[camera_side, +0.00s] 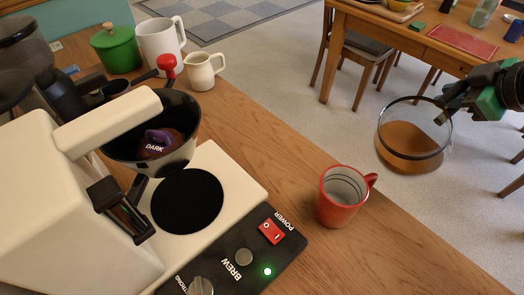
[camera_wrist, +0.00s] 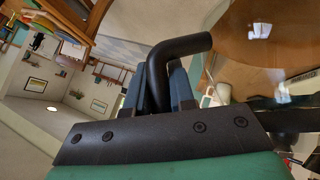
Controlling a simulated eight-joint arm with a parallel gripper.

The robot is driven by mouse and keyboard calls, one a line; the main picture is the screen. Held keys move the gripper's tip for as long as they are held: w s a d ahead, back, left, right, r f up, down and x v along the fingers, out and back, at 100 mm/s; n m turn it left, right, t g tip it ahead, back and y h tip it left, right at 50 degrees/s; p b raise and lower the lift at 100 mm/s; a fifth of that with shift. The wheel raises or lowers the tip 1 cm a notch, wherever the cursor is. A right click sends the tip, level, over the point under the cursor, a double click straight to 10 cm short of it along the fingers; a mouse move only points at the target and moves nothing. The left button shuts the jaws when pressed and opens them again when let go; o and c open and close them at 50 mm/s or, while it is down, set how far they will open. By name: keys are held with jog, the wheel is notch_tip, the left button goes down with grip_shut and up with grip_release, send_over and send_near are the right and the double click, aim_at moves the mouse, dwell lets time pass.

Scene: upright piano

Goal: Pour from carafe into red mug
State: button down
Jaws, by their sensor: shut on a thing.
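The glass carafe (camera_side: 410,150) with brown coffee in its lower part hangs in the air at the right of the side view, to the right of and higher in the picture than the mug. My gripper (camera_side: 455,103) is shut on the carafe's black handle (camera_wrist: 178,62), which passes between the fingers (camera_wrist: 160,88) in the wrist view. The carafe's brown body (camera_wrist: 265,35) fills the upper right there. The red mug (camera_side: 335,205) stands upright on the wooden counter, its handle to the right. Its visible inside is pale, with no coffee visible.
The coffee maker (camera_side: 110,190) fills the left side, its black warming plate (camera_side: 187,201) bare and a green light lit. A white jug (camera_side: 203,70), a white mug (camera_side: 160,42) and a green pot (camera_side: 116,48) stand behind. A wooden table (camera_side: 400,35) and chairs are beyond.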

aim_at(463, 84)
jog(key=a+r, duration=0.1)
jog(key=s+a+r+n+h, duration=0.1)
jog(key=shift+s+a+r+t, duration=0.15)
jog(key=shift+r+t, duration=0.15)
jog(key=shift+t, duration=0.1)
jog(key=shift+s+a+r+n+t+h+p, duration=0.2)
jog(key=shift+a+r+h, duration=0.1)
jog(key=shift+r, duration=0.2)
jog(key=shift+s+a+r+n+t+h+p, duration=0.1)
jog(key=shift+a+r+n+t+h, duration=0.15)
jog(key=shift+r, duration=0.2)
jog(key=shift+s+a+r+n+t+h+p, duration=0.2)
jog(key=shift+s+a+n+t+h+p, duration=0.05)
jog(key=shift+a+t+h+p, duration=0.25)
jog(key=shift+s+a+r+p, duration=0.1)
jog(key=shift+a+r+p, duration=0.1)
jog(key=shift+p, duration=0.1)
jog(key=shift+s+a+r+n+t+h+p, duration=0.25)
jog(key=shift+a+r+n+h+p, duration=0.2)
jog(key=shift+p, duration=0.35)
jog(key=shift+s+a+r+n+t+h+p, duration=0.15)
jog(key=shift+s+a+r+t+h+p, duration=0.15)
jog(key=shift+p, duration=0.55)
jog(key=shift+s+a+r+n+t+h+p, duration=0.15)
jog(key=shift+r+p, duration=0.25)
jog(key=shift+p, duration=0.4)
